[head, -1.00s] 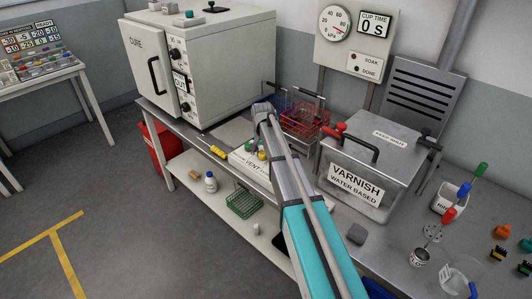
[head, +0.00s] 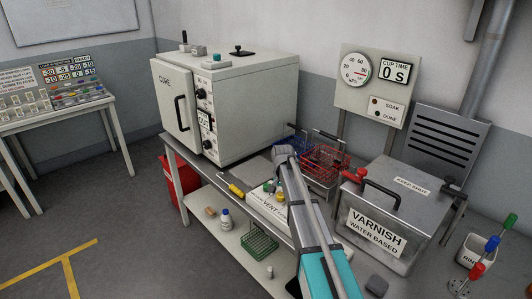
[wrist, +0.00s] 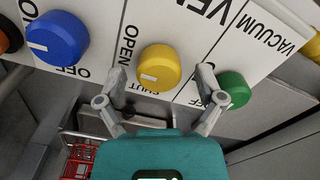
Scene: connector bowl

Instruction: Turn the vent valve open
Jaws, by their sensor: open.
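A white valve panel (head: 263,201) lettered VENT stands at the bench's front edge in the head view. In the wrist view, a yellow round knob (wrist: 160,65) sits beside the words OPEN and SHUT; its white mark points down-left, on the SHUT side. A blue knob (wrist: 57,38) is to its left and a green knob (wrist: 234,88) to its right, near the word VACUUM. My gripper (wrist: 162,80) is open and empty, with one fingertip on either side of the yellow knob. Whether they touch it cannot be told. In the head view my arm hides the gripper's tips.
The white CURE oven (head: 245,105) stands behind to the left. A red wire basket (head: 325,160) and the VARNISH tank (head: 390,215) are close on the right.

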